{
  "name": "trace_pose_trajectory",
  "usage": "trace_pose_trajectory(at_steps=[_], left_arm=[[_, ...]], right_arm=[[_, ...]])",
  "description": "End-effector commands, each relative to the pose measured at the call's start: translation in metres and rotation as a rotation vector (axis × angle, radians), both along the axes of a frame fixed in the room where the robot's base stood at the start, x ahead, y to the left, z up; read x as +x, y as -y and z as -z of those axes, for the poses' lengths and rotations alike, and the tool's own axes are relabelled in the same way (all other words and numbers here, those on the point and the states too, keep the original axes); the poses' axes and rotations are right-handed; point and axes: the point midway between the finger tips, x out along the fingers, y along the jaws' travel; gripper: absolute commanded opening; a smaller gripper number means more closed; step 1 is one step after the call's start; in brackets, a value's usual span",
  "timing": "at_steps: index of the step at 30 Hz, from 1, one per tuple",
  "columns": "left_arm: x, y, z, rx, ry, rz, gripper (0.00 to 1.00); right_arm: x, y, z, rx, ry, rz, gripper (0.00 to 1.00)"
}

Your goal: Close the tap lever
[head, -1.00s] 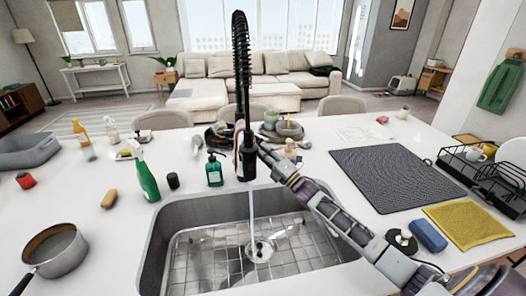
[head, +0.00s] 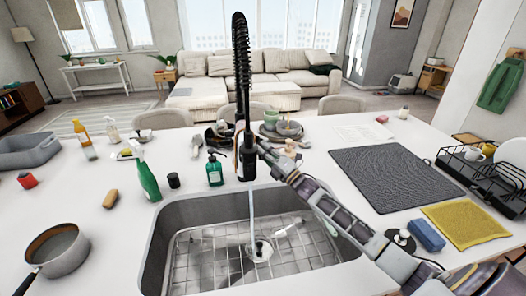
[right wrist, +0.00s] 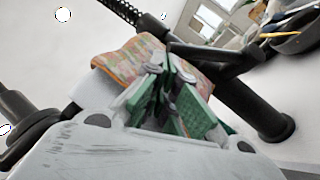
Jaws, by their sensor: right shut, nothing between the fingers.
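The black tap (head: 241,75) with a spring hose stands behind the sink. Water (head: 253,215) runs from its spout into the basin. My right gripper (head: 266,149) is close at the right side of the tap's lower body, partly hiding it. In the right wrist view its green-padded fingers (right wrist: 168,75) are shut and empty. The tap's black post (right wrist: 255,105) stands just right of the fingers there, and a black bar (right wrist: 215,52) crosses just beyond them. I cannot tell clearly which part is the lever, or whether the fingers touch it. My left gripper is out of view.
The steel sink (head: 160,245) lies in front. A green soap bottle (head: 214,170) and a green spray bottle (head: 147,178) stand left of the tap. Bowls (head: 289,130) stand behind my gripper. A dark mat (head: 395,175) lies right, and a pan (head: 58,250) front left.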

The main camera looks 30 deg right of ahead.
Motion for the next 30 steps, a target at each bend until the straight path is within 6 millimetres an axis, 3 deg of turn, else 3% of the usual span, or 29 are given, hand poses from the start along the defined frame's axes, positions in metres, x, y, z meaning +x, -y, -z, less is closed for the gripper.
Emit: trace_pose_trajectory(at_steps=[17,30], left_arm=[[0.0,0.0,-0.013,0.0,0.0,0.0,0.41],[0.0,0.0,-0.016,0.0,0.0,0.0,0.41]], right_arm=[[0.006,0.002,-0.01,0.019,-0.067,0.0,0.0],[0.025,0.007,-0.031,0.016,-0.062,0.0,0.0]])
